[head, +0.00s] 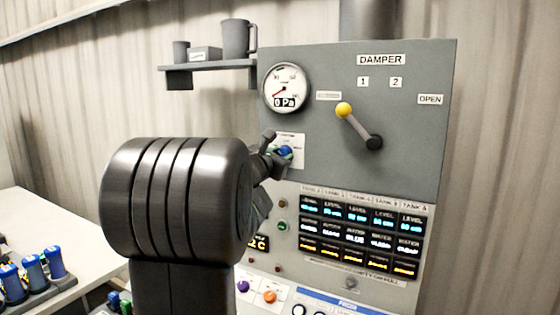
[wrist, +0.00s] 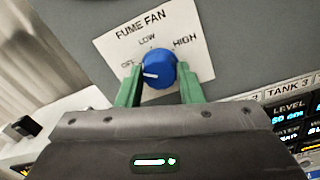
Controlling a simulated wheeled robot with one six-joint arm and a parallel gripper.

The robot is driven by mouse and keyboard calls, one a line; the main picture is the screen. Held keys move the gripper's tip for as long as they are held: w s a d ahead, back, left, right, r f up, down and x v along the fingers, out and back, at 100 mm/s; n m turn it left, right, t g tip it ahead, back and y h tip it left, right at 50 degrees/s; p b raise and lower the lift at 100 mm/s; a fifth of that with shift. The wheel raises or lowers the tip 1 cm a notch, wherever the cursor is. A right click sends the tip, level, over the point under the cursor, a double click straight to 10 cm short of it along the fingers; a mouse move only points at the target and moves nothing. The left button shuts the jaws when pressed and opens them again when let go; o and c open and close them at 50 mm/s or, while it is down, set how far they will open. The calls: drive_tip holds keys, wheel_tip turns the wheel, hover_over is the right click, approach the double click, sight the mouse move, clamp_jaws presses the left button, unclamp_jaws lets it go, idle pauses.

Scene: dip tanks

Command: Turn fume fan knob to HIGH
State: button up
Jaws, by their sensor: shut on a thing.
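The blue fume fan knob (wrist: 160,68) sits on a white label plate (wrist: 110,48) marked OFF, LOW and HIGH, which looks tilted in the wrist view. The knob's white pointer mark points left, toward OFF. My gripper (wrist: 159,82) has its two green fingers on either side of the knob and is shut on it. In the head view the knob (head: 286,152) shows as a small blue spot on the grey panel, with my gripper (head: 281,157) at it. My arm hides part of the label there.
A round gauge (head: 286,87) above the knob reads 0 Pa. A yellow-tipped damper lever (head: 358,125) is to the upper right. Lit tank displays (head: 361,236) lie below right. A shelf (head: 208,66) with cups is at the upper left.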

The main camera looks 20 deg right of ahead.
drive_tip(key=m+b, duration=0.7)
drive_tip(key=b, duration=0.1)
drive_tip(key=m+b, duration=1.6)
drive_tip(key=shift+f+g+h, duration=0.25)
drive_tip(key=shift+g+h, duration=0.05)
drive_tip(key=shift+h, duration=0.1)
drive_tip(key=shift+m, duration=0.4)
drive_tip(key=o, duration=1)
drive_tip(key=shift+c, duration=0.2)
drive_tip(key=shift+r, duration=0.1)
